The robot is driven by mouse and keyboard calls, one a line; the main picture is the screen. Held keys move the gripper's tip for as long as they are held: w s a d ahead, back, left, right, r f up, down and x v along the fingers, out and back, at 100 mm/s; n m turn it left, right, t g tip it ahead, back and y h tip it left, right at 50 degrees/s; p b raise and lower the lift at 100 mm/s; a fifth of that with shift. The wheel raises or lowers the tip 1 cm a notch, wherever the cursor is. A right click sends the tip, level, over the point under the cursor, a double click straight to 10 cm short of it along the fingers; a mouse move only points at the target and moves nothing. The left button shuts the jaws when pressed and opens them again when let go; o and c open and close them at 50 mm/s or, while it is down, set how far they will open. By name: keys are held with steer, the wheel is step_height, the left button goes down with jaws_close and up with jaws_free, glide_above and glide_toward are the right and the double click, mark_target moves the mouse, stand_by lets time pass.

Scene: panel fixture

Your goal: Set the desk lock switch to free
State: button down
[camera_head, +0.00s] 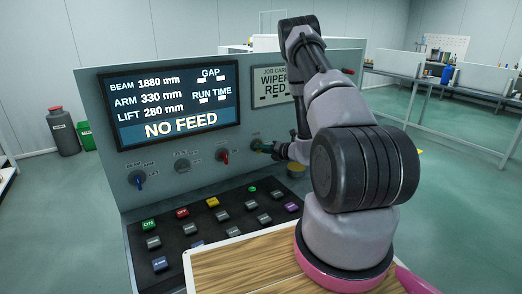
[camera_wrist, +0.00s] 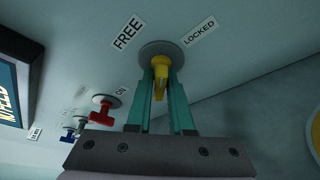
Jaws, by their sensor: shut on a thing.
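The desk lock switch is a yellow knob on a round grey plate, seen in the wrist view (camera_wrist: 160,72). A FREE label (camera_wrist: 127,33) sits to its upper left and a LOCKED label (camera_wrist: 199,32) to its upper right. My gripper (camera_wrist: 161,82) has its two teal fingers on either side of the yellow knob, shut on it. The knob's lower part lies between the fingers. Which label it points to I cannot tell. In the head view my gripper (camera_head: 266,148) reaches the panel's right-hand dial, which it partly hides.
A red knob (camera_wrist: 103,110) marked ON and a blue knob (camera_wrist: 80,124) stand left of my gripper. In the head view a screen (camera_head: 175,103) reads NO FEED. Several push buttons (camera_head: 182,213) lie on the desk below, and a wooden top (camera_head: 240,268) is in front.

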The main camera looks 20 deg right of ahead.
steer(key=n+h, duration=0.2)
steer(key=n, duration=0.2)
steer(key=shift+h, duration=0.3)
steer(key=shift+n+h, duration=1.1)
steer(key=shift+n, duration=0.4)
steer(key=c, duration=0.9)
jaws_free()
steer(key=shift+s, duration=0.1)
steer(key=v, duration=1)
steer(key=shift+s+r, duration=0.1)
steer(key=shift+s, duration=0.25)
